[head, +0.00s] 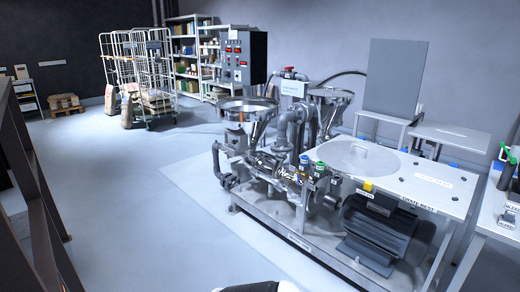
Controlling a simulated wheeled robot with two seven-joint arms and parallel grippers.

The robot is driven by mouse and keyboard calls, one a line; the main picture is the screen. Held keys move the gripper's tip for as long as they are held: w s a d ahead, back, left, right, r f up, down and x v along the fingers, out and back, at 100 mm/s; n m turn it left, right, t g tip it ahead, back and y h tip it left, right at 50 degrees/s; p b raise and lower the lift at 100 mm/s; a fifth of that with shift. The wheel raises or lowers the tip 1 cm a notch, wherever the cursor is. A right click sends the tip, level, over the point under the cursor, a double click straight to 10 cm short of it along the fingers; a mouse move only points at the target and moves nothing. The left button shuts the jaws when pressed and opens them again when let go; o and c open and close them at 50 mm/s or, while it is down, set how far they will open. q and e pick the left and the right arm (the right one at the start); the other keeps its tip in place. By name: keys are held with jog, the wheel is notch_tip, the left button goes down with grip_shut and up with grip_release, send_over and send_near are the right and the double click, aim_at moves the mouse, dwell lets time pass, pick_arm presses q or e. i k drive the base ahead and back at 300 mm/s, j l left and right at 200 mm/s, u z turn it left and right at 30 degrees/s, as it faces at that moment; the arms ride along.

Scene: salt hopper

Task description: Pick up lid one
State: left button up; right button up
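A round flat grey metal lid (345,163) with a small handle on top lies flat on the left end of the steel bench top (425,190), right of the pumps. I see no label on it that names it lid one. An open steel hopper funnel (247,104) stands on the machine, left of centre. A second hopper funnel (331,97) stands behind it to the right. Neither of my grippers shows in the head view, and nothing touches the lid.
A motor (378,232) sits under the bench top. A control box (244,57) stands behind the first hopper. An upright grey panel (395,77) rises behind the bench. A side table (496,217) is at the right edge. Wire cage trolleys (152,75) stand far back. The left floor is clear.

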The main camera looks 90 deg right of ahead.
aim_at(359, 158)
jog(key=z, duration=2.5)
